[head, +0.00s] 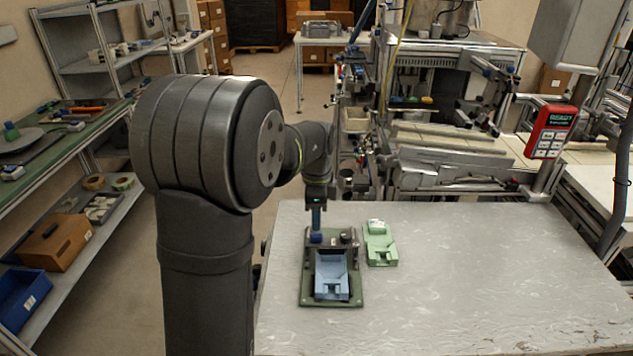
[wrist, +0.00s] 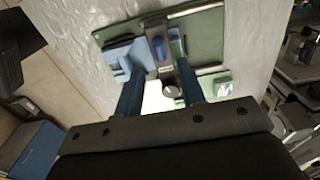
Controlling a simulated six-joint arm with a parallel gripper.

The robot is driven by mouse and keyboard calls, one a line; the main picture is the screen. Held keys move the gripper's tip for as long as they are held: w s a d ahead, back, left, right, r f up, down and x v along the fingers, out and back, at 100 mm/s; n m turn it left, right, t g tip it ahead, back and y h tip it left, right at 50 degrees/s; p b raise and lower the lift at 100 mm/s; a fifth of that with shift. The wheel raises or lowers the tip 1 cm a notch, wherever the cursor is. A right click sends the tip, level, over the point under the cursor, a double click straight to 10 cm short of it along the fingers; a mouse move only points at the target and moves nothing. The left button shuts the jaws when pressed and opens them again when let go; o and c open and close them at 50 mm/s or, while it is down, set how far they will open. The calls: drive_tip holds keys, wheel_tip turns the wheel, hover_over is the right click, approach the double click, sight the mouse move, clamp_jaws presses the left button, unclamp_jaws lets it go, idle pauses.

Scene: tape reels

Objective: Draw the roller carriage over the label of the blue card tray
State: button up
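The blue card tray (head: 331,280) lies on a green base plate (head: 312,299) on the table; part of it also shows in the wrist view (wrist: 122,58). The roller carriage (head: 344,241), a dark bridge with knobs, sits across the plate at the tray's far end. Its bar shows in the wrist view (wrist: 155,32). My gripper (head: 316,228) points down at the carriage's left side. In the wrist view its two blue fingers (wrist: 160,82) stand apart, with a round dark knob seen between them. Whether they touch the carriage is unclear. The tray's label is not distinguishable.
A green card tray (head: 381,246) with a white patch lies just right of the base plate. The table (head: 480,270) is clear farther right and in front. A red control box (head: 551,128) hangs at the back right, near machinery behind the table.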

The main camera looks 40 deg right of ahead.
wheel_tip(320, 180, up, 12)
drive_tip(key=shift+f, duration=0.15)
idle(0.4)
wheel_tip(320, 180, up, 8)
idle(1.3)
idle(0.3)
drive_tip(key=s+a+r, duration=0.5)
drive_tip(key=s+a, duration=0.3)
drive_tip(key=a, duration=0.4)
drive_tip(key=shift+s+a, duration=0.25)
drive_tip(key=shift+s, duration=0.05)
idle(1.9)
idle(1.1)
